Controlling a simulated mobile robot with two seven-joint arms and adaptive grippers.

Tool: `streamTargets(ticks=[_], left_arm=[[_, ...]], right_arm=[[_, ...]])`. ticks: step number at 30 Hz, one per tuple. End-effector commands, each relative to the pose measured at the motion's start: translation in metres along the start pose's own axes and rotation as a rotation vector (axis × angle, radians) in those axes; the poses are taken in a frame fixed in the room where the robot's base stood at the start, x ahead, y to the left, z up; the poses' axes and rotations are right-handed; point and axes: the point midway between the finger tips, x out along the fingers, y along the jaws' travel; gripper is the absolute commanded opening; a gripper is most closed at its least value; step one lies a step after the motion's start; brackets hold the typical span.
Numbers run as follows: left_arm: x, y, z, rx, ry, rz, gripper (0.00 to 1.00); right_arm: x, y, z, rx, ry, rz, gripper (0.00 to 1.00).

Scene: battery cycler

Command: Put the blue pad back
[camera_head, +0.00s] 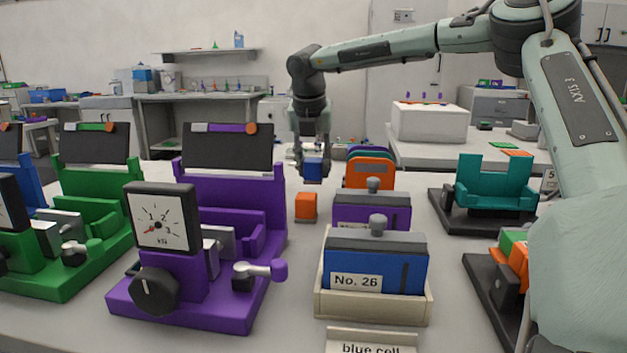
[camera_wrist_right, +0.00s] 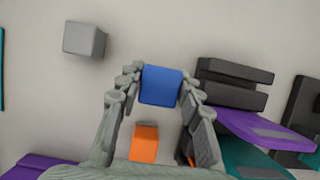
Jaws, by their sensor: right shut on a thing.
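The blue pad (camera_wrist_right: 160,86) is a small blue block between the fingertips of my right gripper (camera_wrist_right: 158,88) in the right wrist view. It also shows in the head view (camera_head: 314,168), at the lower end of the right gripper (camera_head: 313,160). The right gripper is shut on it, above the far part of the table. An orange block (camera_head: 306,206) stands on the table just nearer than the held pad; it shows in the wrist view too (camera_wrist_right: 145,142). My left gripper is in neither view.
A purple press with a gauge (camera_head: 228,200) stands left, a green one (camera_head: 92,200) beyond it. A cream tray (camera_head: 372,307) holds a blue block labelled No. 26 (camera_head: 375,262). Orange and other upright plates (camera_head: 370,172) stand right of the gripper. A grey block (camera_wrist_right: 85,40) lies upper left in the wrist view.

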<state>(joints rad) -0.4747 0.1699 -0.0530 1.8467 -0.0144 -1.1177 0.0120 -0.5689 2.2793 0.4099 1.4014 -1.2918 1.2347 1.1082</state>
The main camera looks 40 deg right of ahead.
Motion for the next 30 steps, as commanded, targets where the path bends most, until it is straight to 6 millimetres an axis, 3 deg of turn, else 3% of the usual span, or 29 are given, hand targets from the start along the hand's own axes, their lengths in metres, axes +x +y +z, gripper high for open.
streamTargets(ticks=[9,19,26,27,30], left_arm=[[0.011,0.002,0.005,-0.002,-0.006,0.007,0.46],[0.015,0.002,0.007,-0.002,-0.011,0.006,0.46],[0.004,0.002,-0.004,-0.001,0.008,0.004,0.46],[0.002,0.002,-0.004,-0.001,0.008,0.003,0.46],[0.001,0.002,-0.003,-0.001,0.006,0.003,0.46]], right_arm=[[0.035,0.0,-0.015,0.0,0.002,0.001,0.12],[0.038,0.0,-0.015,0.0,0.0,0.001,0.12],[0.039,0.0,-0.016,0.0,0.0,0.001,0.12],[0.039,0.0,-0.016,0.0,0.0,0.001,0.37],[0.039,0.0,-0.016,0.0,0.0,0.001,0.49]])
